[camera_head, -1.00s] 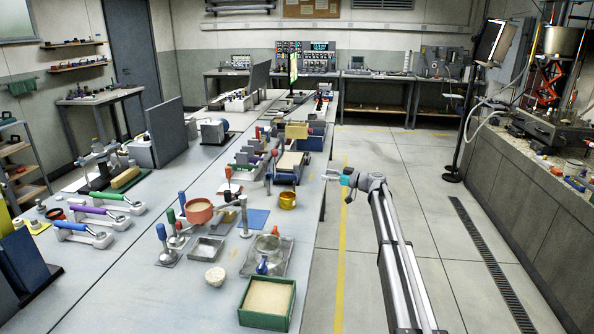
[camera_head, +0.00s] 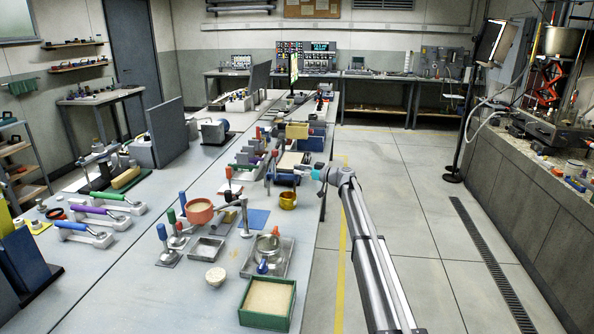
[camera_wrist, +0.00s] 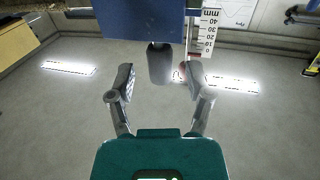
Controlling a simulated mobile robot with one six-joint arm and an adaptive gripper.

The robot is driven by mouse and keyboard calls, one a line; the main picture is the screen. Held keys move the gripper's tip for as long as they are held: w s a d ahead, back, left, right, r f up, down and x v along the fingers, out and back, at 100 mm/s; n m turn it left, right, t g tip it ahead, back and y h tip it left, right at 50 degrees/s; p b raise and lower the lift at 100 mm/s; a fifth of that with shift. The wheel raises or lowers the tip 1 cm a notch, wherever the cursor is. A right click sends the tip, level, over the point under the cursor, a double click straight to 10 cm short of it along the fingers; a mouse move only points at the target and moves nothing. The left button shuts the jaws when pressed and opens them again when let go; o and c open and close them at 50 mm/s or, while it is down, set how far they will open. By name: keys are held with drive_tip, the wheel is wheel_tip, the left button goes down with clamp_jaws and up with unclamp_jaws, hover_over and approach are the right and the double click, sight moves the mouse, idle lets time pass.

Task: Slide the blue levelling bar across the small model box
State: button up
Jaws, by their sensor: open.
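In the head view, a small sand-filled box (camera_head: 289,159) stands near the right edge of the long bench. My gripper (camera_head: 302,170) is at the near right of this box and partly covers it. In the wrist view, my gripper (camera_wrist: 160,85) is open, with a finger on each side. A dark grey upright knob (camera_wrist: 160,64) shows between the fingertips, apart from both. It joins a blue piece (camera_wrist: 140,20) at the top edge, which may be the levelling bar. I cannot tell how the bar lies on the box.
A white millimetre scale (camera_wrist: 209,30) stands close beside the blue piece. A green box of sand (camera_head: 267,302) stands at the bench's near edge.

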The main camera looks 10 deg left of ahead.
drive_tip(key=shift+x, duration=1)
drive_tip(key=shift+d, duration=0.1)
clamp_jaws()
